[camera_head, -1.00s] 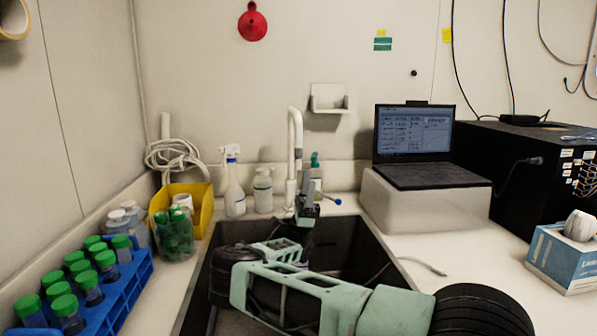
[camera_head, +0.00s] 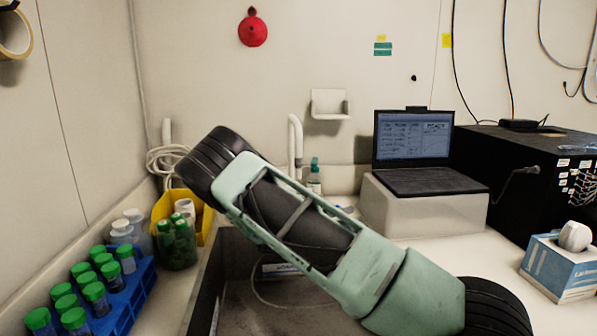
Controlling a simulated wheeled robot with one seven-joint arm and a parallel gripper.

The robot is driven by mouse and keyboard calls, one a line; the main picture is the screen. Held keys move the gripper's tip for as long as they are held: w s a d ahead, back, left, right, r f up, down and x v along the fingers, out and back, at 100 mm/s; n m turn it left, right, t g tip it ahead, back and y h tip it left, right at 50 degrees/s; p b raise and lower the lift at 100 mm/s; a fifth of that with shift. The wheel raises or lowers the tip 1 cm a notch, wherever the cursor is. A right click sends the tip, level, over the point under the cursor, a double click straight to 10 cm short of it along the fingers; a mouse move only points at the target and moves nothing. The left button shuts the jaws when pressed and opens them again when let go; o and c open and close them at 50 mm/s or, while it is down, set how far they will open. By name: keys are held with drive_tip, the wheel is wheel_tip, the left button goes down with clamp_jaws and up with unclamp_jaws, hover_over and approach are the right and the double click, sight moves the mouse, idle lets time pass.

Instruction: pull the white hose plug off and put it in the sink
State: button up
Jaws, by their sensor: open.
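The sink (camera_head: 232,262) is a dark basin in the counter at the bottom centre, and my arm covers much of it. A thin hose or cord (camera_head: 262,296) loops down inside it, beside a small white and blue piece (camera_head: 282,268) that I cannot identify. I cannot make out the white hose plug. A white coiled hose (camera_head: 163,160) hangs at the back left, partly behind my arm. The white tap (camera_head: 295,140) stands behind the sink, its lower part hidden. My gripper is not visible; my arm reaches across from lower right to upper left.
A blue rack (camera_head: 128,296) of green-capped tubes, a jar of green caps (camera_head: 177,245) and a yellow bin (camera_head: 207,222) line the left side. A laptop (camera_head: 414,140) on a white block stands behind right. A blue-white box (camera_head: 562,268) is at far right.

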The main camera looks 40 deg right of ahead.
drive_tip(key=s+a+f+t+y+p, duration=0.1)
drive_tip(key=a+t+y, duration=0.1)
drive_tip(key=a, duration=0.5)
drive_tip(key=s+a+f+m+t+y+p, duration=0.1)
drive_tip(key=s+a+t+y, duration=0.1)
drive_tip(key=a+y, duration=0.2)
drive_tip(key=a, duration=0.3)
drive_tip(key=shift+f+t, duration=0.4)
drive_tip(key=shift+d, duration=0.1)
